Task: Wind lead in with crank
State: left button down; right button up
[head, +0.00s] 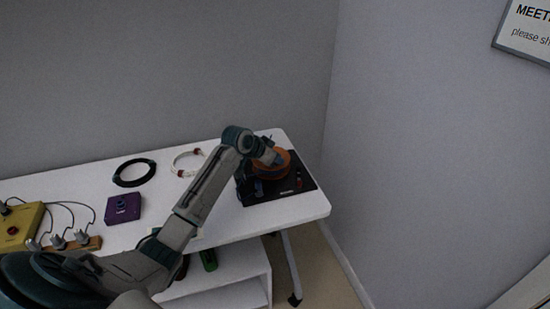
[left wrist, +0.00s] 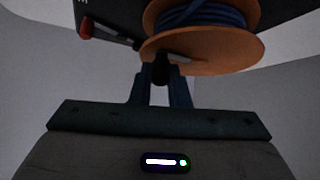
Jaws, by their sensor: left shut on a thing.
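An orange reel (head: 285,166) stands on a black base plate (head: 290,187) at the right end of the white table. In the left wrist view the orange reel (left wrist: 225,50) carries blue lead (left wrist: 205,14) wound around its core. My left gripper (left wrist: 160,88) is shut on a dark crank knob (left wrist: 160,72) in front of the reel's flange. In the head view my left gripper (head: 272,157) is at the reel and its arm hides part of it; the crank is hidden there. My right gripper is in neither view.
On the white table (head: 237,220) lie a black cable ring (head: 134,172), a white ring (head: 186,163), a purple box (head: 123,208) and a yellow box (head: 20,227) with dark leads. A red-tipped lever (left wrist: 86,28) sits beside the reel. Walls stand behind and right.

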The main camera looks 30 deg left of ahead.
pick_arm(q)
jog(key=c, duration=1.4)
grip_release()
